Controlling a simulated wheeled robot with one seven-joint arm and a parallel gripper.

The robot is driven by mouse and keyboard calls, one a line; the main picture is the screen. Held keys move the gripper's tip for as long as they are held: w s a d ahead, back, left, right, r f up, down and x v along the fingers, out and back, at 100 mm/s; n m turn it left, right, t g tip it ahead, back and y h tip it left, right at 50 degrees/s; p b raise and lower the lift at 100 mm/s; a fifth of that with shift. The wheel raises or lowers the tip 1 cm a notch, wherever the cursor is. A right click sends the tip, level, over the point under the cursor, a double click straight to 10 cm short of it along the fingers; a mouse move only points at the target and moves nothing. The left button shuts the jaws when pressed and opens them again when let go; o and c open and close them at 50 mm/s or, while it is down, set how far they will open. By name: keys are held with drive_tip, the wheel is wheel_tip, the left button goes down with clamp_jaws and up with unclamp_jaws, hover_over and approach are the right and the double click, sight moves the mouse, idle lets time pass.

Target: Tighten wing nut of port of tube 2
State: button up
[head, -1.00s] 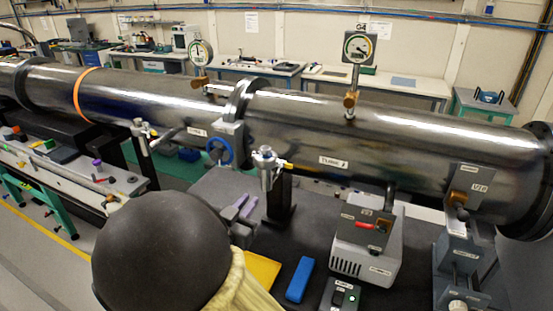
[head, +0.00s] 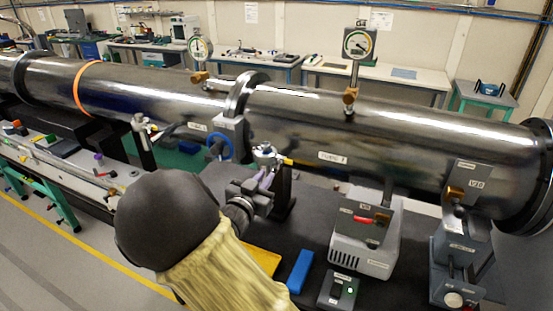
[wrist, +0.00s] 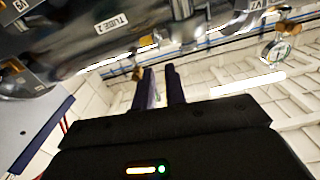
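Tube 2 (head: 400,145) is the large steel tube on the right, with a "TUBE 2" label that also shows in the wrist view (wrist: 112,22). Its port, a silver fitting with a clamp (head: 265,153), stands in front of the tube near the flange. The wing nut is too small to make out. My gripper (head: 267,177) is just below and in front of this fitting, fingers pointing up toward it; contact cannot be judged. In the wrist view my gripper (wrist: 160,85) has two purple fingers, slightly apart, with only background between them.
A similar fitting (head: 144,132) stands at the left tube. A blue handwheel (head: 220,147) is left of the port. A grey pump box (head: 365,245), a blue block (head: 300,271), a yellow tray (head: 262,257) and a switch box (head: 338,291) stand below. Gauges (head: 358,45) rise above the tube.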

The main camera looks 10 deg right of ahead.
sight(279, 163)
drive_tip(key=p+x, duration=0.2)
drive_tip(key=x, duration=0.6)
drive_tip(key=shift+w+d, duration=0.2)
drive_tip(key=shift+w, duration=0.05)
clamp_jaws()
